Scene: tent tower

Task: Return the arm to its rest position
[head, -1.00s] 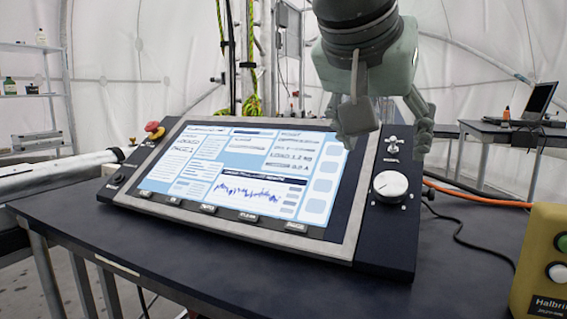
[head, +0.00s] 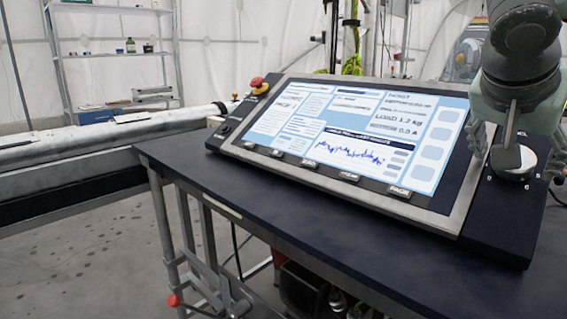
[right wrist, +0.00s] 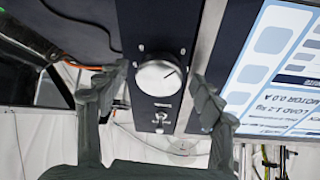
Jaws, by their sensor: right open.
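My right gripper (head: 532,145) is at the right edge of the head view, in front of the right end of the control panel (head: 490,235). It is open and empty. In the right wrist view its two fingers (right wrist: 160,76) stand apart, with the white round knob (right wrist: 158,77) seen between them and clear of both. In the head view the knob (head: 522,172) is partly hidden behind a finger. The panel's lit screen (head: 345,135) shows text and a blue graph. My left gripper is in neither view.
The panel stands on a dark table (head: 290,215) with bare room at its front left. A red button (head: 257,84) sits at the panel's upper left corner. A metal shelf (head: 118,55) stands at the back left. A toggle switch (right wrist: 161,117) shows near the knob.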

